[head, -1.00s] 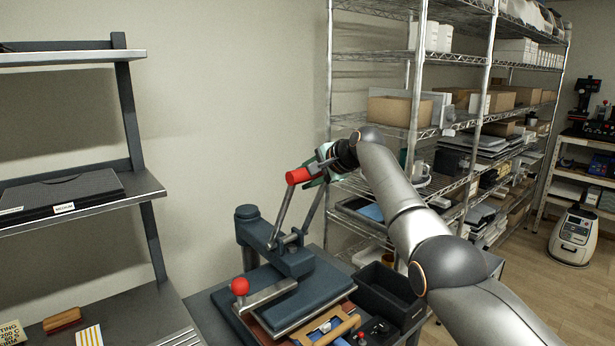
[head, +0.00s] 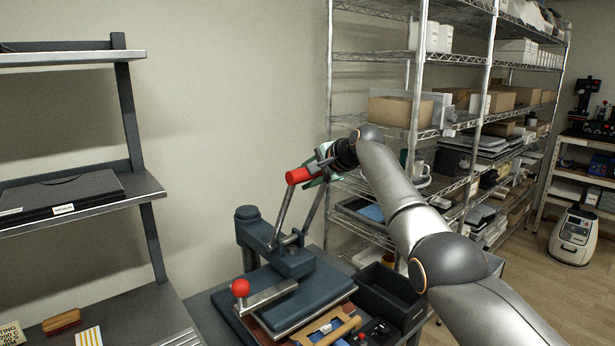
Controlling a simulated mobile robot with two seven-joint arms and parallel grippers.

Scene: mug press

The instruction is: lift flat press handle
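The flat press (head: 285,262) stands on a grey table, with its dark blue upper plate over the lower bed. Its long lever handle with a red grip (head: 298,176) is raised and slants up to the right. A shorter lever with a red ball knob (head: 240,287) sits at the front left of the press. My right gripper (head: 318,172) is at the upper right end of the red grip, touching or very close to it. Its fingers are partly hidden by the grip and wrist, so their closure is unclear. My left gripper is not in view.
A dark open bin (head: 388,292) stands right of the press. A wire shelf rack (head: 412,130) with boxes rises close behind my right arm. A grey shelf unit (head: 80,205) stands at the left. The wall space between them is clear.

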